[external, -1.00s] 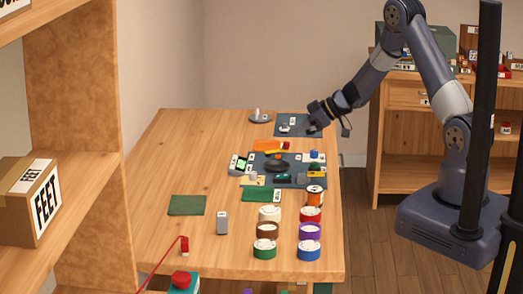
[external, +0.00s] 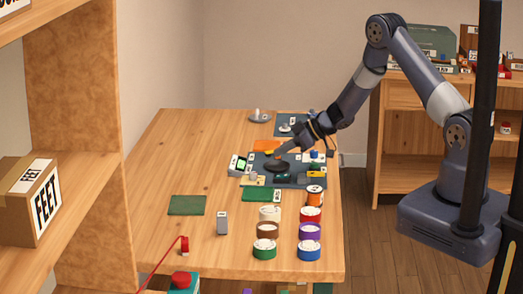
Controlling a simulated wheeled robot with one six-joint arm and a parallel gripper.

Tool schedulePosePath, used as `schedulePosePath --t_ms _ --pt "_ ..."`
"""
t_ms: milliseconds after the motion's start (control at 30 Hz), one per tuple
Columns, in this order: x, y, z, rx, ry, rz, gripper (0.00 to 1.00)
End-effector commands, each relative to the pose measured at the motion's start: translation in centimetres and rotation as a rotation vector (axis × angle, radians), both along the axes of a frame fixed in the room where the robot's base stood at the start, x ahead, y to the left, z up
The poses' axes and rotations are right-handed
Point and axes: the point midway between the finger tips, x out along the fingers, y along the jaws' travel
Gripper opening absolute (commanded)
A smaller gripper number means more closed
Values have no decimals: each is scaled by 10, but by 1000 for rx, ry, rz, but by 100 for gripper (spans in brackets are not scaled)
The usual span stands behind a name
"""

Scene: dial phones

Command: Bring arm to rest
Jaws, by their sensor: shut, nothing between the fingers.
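My gripper (external: 281,152) is shut and empty. It points down and left over the back part of the wooden table (external: 165,160), above the dark mat (external: 247,172) with the black round piece (external: 277,166). I cannot tell whether its fingertips touch anything there. My arm reaches in from the right, bent high at the elbow.
Several coloured round tubs (external: 308,250) stand at the front right of the table. A grey block (external: 222,223), a green mat (external: 187,205) and a red item (external: 184,245) are further left. The table's left part is clear. Shelves (external: 75,200) stand at the left.

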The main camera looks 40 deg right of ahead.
Motion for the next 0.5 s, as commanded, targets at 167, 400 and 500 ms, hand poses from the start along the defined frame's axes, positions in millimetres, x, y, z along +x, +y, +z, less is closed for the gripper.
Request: schedulePosePath --t_ms 167,400,500 --pt "-1 -3 -13 0 -3 -2 0" --pt "-17 -19 -12 1 -2 -2 0" --pt "-24 -25 -12 1 -2 -2 0"
